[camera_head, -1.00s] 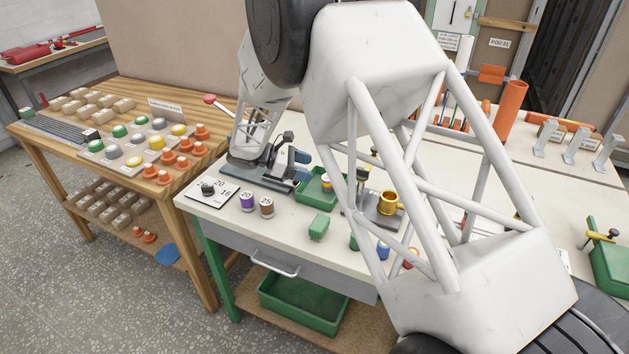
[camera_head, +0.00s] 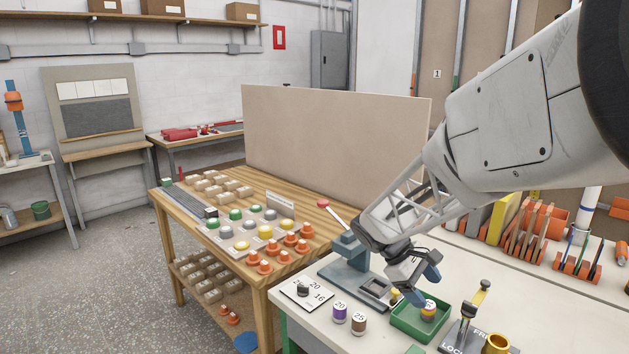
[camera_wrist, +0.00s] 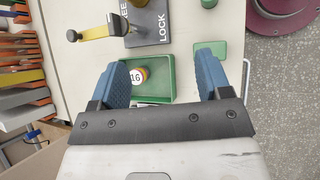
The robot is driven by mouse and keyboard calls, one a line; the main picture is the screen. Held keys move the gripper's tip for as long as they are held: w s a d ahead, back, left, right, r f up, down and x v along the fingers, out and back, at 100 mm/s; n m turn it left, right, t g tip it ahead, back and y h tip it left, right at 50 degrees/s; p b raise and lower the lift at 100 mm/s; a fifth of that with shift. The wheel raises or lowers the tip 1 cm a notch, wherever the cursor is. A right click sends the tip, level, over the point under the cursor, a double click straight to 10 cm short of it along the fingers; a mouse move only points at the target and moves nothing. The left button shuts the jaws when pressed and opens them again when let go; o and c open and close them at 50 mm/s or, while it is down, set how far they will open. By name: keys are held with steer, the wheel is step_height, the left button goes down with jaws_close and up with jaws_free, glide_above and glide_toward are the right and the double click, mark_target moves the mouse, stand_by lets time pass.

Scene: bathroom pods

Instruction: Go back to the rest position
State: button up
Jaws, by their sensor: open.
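My gripper (camera_head: 421,285) hangs over the white workbench (camera_head: 545,285), above a green tray (camera_head: 400,331). In the wrist view the two blue fingers of my gripper (camera_wrist: 163,78) are wide apart with nothing between them. A round piece marked 16 (camera_wrist: 138,76), with a yellow and dark red side, sits in the green tray (camera_wrist: 163,97) below and ahead of the fingers. My gripper is apart from the tray and the piece.
A blue-grey press with a red-knobbed lever (camera_head: 350,250) stands close left of my gripper. Pieces marked 20 (camera_head: 340,312) and 25 (camera_head: 359,324) stand near a numbered card (camera_head: 307,294). A lock plate (camera_head: 465,338) and gold mug (camera_head: 496,344) are at right. A wooden table (camera_head: 240,270) holds coloured domes.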

steer(key=s+a+r+m+t+y, duration=0.2)
steer(key=s+m, duration=0.1)
steer(key=s, duration=0.5)
steer(key=s+a+r+m+t+y, duration=0.1)
steer(key=s+a+r+m+y, duration=0.1)
steer(key=s, duration=0.7)
steer(key=s+a+r+m+t+y, duration=0.2)
steer(key=s+r+m+y, duration=0.1)
steer(key=s, duration=0.6)
steer(key=shift+s+m+t+y, duration=0.2)
steer(key=shift+m+t+y, duration=0.1)
steer(key=shift+m, duration=0.1)
stand_by(0.4)
